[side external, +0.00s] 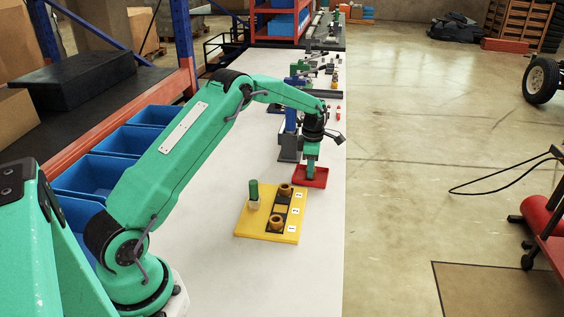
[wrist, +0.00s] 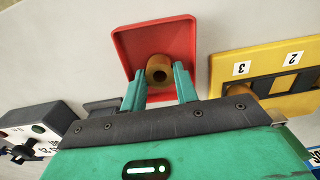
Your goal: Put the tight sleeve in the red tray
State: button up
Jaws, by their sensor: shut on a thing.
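My gripper (wrist: 160,80) is shut on a brown, ring-shaped sleeve (wrist: 158,70), whose open end shows between the two green fingers in the wrist view. The red tray (wrist: 125,42) lies behind the sleeve in that view. In the side view my gripper (side external: 311,172) points down over the red tray (side external: 322,182), with its fingertips low and within the tray's outline. The held sleeve is hidden there. I cannot tell whether the sleeve touches the tray floor.
A yellow board (side external: 254,226) with numbered labels lies in front of the tray. It bears two brown sleeves, one far (side external: 285,189) and one near (side external: 277,222), and an upright green pin (side external: 253,191). Blue bins (side external: 88,174) line the left. Fixtures stand behind the tray.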

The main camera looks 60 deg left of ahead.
jog(key=shift+f, duration=0.25)
jog(key=o, duration=1)
notch_tip(320, 180, up, 12)
jog(key=shift+r, duration=0.15)
dwell(0.6)
